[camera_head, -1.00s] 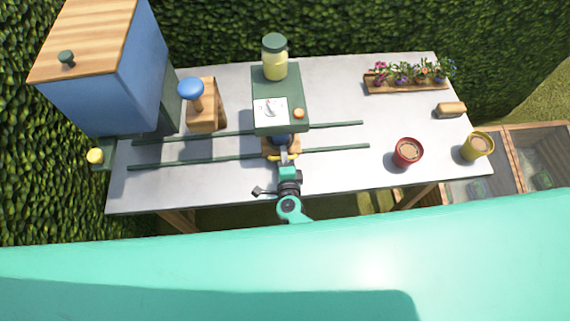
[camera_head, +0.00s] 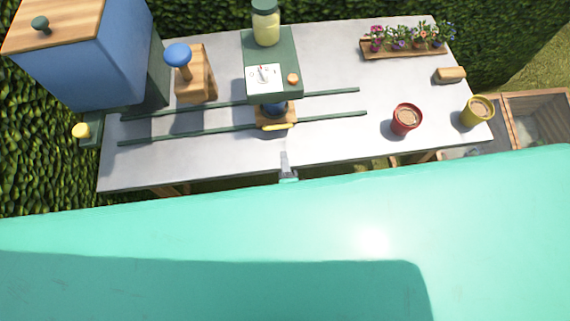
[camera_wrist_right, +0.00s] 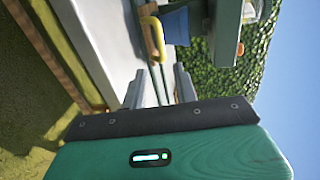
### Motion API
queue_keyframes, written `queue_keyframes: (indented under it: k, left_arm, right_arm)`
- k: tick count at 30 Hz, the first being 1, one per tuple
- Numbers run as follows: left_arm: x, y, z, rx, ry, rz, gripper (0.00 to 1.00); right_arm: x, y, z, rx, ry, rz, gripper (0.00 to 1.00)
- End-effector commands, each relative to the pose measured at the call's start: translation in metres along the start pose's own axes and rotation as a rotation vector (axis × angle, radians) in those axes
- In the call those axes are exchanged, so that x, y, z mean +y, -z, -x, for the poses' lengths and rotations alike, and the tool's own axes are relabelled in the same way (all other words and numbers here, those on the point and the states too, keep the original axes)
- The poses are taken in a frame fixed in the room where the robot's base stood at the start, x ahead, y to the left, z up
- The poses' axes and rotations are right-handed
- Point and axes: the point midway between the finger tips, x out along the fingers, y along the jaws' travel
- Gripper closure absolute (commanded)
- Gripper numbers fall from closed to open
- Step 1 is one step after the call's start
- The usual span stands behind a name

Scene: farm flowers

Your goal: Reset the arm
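My right gripper (camera_head: 286,160) shows only as a grey tip at the table's front edge, just above my teal body. In the right wrist view its two fingers (camera_wrist_right: 160,82) are apart with nothing between them. Beyond them is a yellow handle (camera_wrist_right: 155,38), which in the head view (camera_head: 276,127) lies at the front of the green machine (camera_head: 285,52). A clear gap separates gripper and handle in the head view. My left gripper is not in view. Most of the right arm is hidden behind my body.
On the grey table (camera_head: 345,142) are two green rails (camera_head: 190,134), a wooden stand with a blue knob (camera_head: 178,55), a flower planter (camera_head: 405,48), a red pot (camera_head: 406,119), a yellow pot (camera_head: 478,110) and a brush-like block (camera_head: 451,75). A blue box (camera_head: 85,65) stands left.

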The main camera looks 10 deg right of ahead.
Motion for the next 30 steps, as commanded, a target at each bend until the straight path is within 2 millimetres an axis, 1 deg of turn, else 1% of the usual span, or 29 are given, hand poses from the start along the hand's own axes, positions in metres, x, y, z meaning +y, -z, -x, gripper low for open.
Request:
queue_keyframes:
  k: [4,18,21,23,26,29,30]
  left_arm:
    - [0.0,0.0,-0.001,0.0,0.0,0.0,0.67]
    - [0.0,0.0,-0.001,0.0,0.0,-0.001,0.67]
    - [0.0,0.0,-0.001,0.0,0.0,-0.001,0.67]
    - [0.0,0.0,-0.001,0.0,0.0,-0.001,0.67]
    - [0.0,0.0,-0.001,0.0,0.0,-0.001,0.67]
    - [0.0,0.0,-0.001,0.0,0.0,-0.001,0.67]
    - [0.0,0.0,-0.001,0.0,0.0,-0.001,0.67]
  right_arm:
    - [0.0,0.0,0.003,0.0,0.0,0.0,0.7]
    - [0.0,0.0,0.003,0.0,0.0,0.0,0.7]
    - [0.004,-0.001,0.003,-0.006,-0.005,0.013,0.7]
    - [0.015,-0.002,0.002,-0.023,-0.017,0.05,0.7]
    - [0.052,-0.006,0.002,-0.079,-0.058,0.173,0.7]
    - [0.108,-0.008,0.004,-0.168,-0.123,0.352,0.7]
    - [0.135,-0.006,0.008,-0.211,-0.156,0.434,0.7]
